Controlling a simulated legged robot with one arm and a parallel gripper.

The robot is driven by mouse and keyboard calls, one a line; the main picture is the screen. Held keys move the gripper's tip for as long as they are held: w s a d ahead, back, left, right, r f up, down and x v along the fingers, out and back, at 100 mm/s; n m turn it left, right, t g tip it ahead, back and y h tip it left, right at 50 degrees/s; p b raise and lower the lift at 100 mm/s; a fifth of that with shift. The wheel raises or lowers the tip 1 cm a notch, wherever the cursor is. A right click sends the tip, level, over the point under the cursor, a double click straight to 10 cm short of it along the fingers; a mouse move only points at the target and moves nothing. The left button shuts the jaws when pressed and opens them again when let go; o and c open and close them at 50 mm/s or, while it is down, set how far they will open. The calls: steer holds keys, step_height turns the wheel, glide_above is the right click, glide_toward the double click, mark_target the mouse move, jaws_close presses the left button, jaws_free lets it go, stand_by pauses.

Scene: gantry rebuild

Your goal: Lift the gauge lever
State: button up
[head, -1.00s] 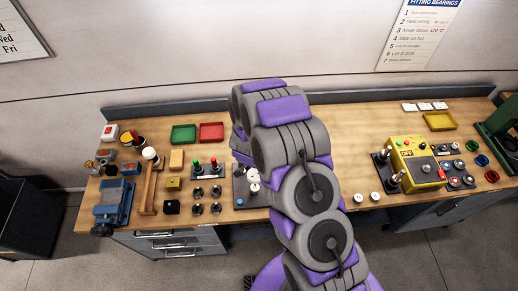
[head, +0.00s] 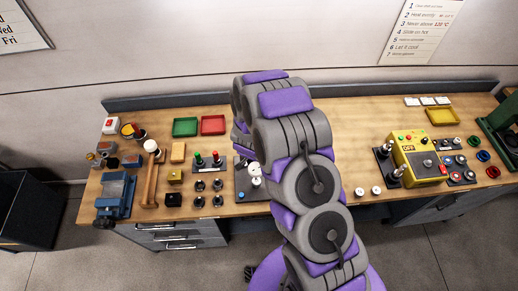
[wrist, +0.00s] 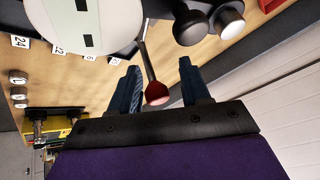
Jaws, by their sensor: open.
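The gauge lever (wrist: 149,66) shows in the wrist view as a thin dark rod with a red knob (wrist: 157,94) at its end. It comes from beside a large white round part (wrist: 85,22), which looks like the gauge. My gripper (wrist: 160,78) is open, with one dark blue finger on each side of the lever. The red knob lies between the fingers, nearer the palm, with visible gaps at both sides. In the head view my arm hides the gripper and the lever.
Two dark cylinders (wrist: 208,24) stand close by in the wrist view. In the head view, a plate with white-topped parts (head: 254,176) lies just left of my arm. A yellow box (head: 417,158) stands to the right.

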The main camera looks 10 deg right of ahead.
steer(key=v, duration=1.7)
steer(key=shift+a+b, duration=0.15)
steer(key=shift+b, duration=0.15)
steer(key=s+f+n+g+y+b, duration=0.3)
steer(key=s+n+g+y+b, duration=0.15)
steer(key=s+b, duration=0.95)
steer(key=s+d+f+n+g+h+b, duration=0.1)
steer(key=s+d+n+b, duration=0.1)
steer(key=s+d+b, duration=0.3)
steer(key=s+d+f+n+g+h+b, duration=0.1)
steer(key=s+d+b, duration=0.4)
steer(key=s, duration=0.6)
steer(key=shift+s+f+n+g+b, duration=0.35)
steer(key=shift+f+n+g+b, duration=0.15)
steer(key=shift+g+b, duration=0.2)
